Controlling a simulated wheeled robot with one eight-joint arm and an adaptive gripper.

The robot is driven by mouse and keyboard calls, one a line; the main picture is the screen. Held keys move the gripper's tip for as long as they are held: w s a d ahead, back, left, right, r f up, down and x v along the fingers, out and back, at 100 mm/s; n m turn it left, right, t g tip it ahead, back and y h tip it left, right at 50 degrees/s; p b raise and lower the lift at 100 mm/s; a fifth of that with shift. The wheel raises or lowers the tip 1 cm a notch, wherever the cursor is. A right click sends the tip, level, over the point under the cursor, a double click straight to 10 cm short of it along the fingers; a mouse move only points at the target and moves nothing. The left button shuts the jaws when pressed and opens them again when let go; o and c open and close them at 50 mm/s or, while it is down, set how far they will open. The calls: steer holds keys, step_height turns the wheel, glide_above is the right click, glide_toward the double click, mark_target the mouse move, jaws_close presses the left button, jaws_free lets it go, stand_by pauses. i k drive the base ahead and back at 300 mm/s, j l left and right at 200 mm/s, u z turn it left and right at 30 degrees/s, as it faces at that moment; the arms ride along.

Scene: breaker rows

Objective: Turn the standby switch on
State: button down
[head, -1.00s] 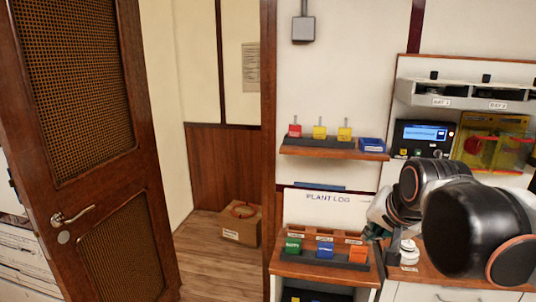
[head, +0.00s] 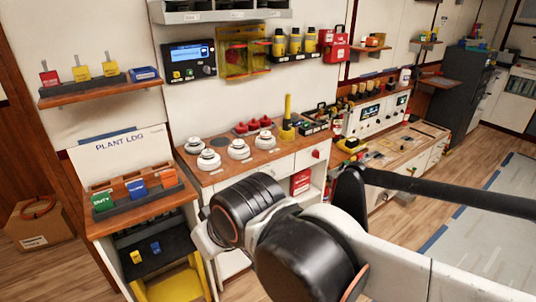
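I cannot pick out a switch marked standby; the small labels are unreadable. A white panel (head: 365,122) with knobs and small dark displays stands at the right of the middle, beyond the counter. A black unit (head: 189,62) with a lit blue screen and small buttons hangs on the wall at the upper left. My arm crosses the lower middle of the head view, in front of the counter and cabinet. My gripper cannot be made out in this view, so its fingers and anything in them are hidden.
A wooden counter (head: 215,178) carries several white round pieces, red knobs and a yellow upright tool (head: 288,118). A shelf at left holds green, blue and orange blocks. A lower bench (head: 400,150) stands at right. Open floor (head: 400,215) lies at right.

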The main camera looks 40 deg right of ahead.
mark_target(316, 153)
steer(key=k+l+z, duration=0.25)
steer(key=l, duration=0.35)
steer(key=l+z, duration=0.25)
steer(key=l, duration=0.3)
steer(key=k+l+z, duration=0.1)
steer(key=l+z, duration=0.2)
steer(key=l, duration=0.35)
